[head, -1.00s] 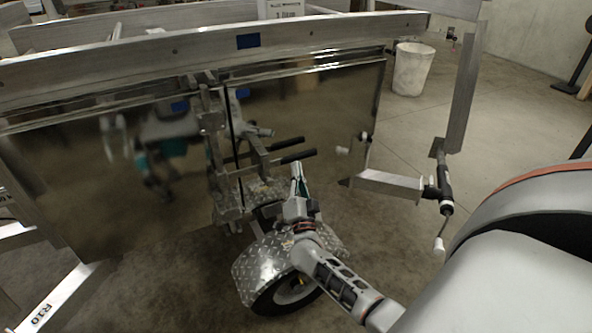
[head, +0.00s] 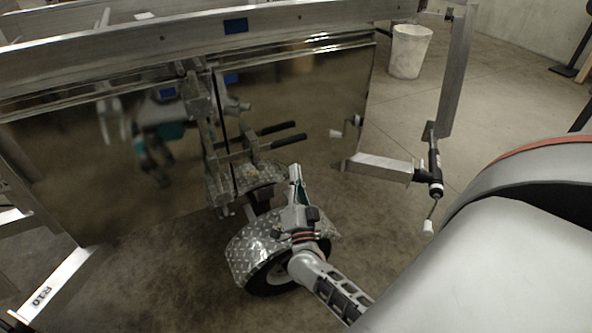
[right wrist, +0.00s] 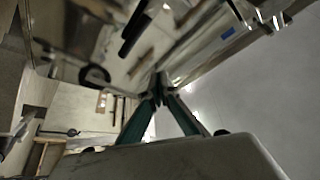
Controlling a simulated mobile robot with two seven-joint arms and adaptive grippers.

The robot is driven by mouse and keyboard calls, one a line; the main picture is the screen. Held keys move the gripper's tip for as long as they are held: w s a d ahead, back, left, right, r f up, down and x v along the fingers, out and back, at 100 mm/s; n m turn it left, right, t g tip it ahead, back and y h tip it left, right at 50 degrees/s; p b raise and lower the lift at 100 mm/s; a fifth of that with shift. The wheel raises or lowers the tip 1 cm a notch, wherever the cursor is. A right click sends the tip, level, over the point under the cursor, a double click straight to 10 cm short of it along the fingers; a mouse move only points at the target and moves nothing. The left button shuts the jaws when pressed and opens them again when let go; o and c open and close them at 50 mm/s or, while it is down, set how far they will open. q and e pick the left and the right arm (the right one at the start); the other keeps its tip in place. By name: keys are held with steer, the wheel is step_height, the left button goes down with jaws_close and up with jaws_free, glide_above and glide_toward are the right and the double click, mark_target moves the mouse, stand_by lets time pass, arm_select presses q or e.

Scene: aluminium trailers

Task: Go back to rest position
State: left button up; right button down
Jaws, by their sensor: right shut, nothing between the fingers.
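My right gripper (head: 296,172) is in the lower middle of the head view, above and in front of the trailer's wheel and fender. Its fingers point up, towards the trailer. In the right wrist view the green-sided fingers (right wrist: 159,86) meet at their tips with nothing between them. The gripper looks apart from the trailer's two black-gripped handles (head: 278,136). My left gripper itself is out of view; only blurred reflections show in the shiny panel.
The aluminium trailer (head: 130,65) with its mirror-like panel (head: 310,100) fills the left and middle. A diamond-plate fender (head: 250,250) covers the wheel. A jack with a crank (head: 435,175) stands at right. A white bucket (head: 408,55) stands behind on open concrete floor.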

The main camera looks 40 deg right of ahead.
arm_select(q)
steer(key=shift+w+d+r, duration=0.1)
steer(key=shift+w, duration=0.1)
